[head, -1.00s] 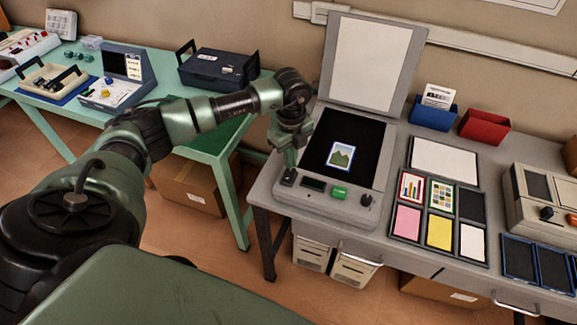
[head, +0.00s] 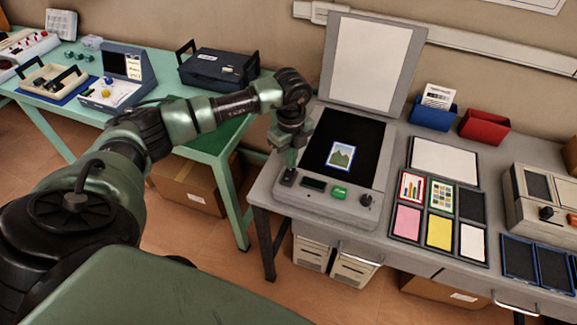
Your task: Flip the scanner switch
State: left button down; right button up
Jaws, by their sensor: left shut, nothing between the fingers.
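The flatbed scanner (head: 328,205) stands on the grey desk with its lid (head: 368,62) raised. A picture card (head: 341,155) lies on its black glass. Its front panel carries a dark switch (head: 288,177) at the left end, a small dark display (head: 313,184), a green button (head: 339,192) and a dark knob (head: 366,200). My left gripper (head: 289,166) is shut and empty, pointing down right at the switch. Its fingertips hide part of the switch, and I cannot tell whether they touch it. My right gripper is not in view.
A tray of coloured cards (head: 440,212) lies right of the scanner. Blue (head: 432,115) and red (head: 484,127) bins stand behind it. Another grey device (head: 541,200) is at the far right. A green table (head: 215,140) with a dark toolbox (head: 218,69) stands at the left.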

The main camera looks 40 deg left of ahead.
pick_arm(q)
jog(key=shift+s+f+b, duration=0.1)
jog(key=shift+f+b, duration=0.65)
jog(key=shift+f, duration=0.3)
dwell(0.9)
jog(key=shift+r, duration=0.15)
jog(key=shift+r+p, duration=0.6)
jog(key=shift+p, duration=0.05)
jog(key=shift+r+p, duration=1.95)
jog(key=shift+r, duration=0.85)
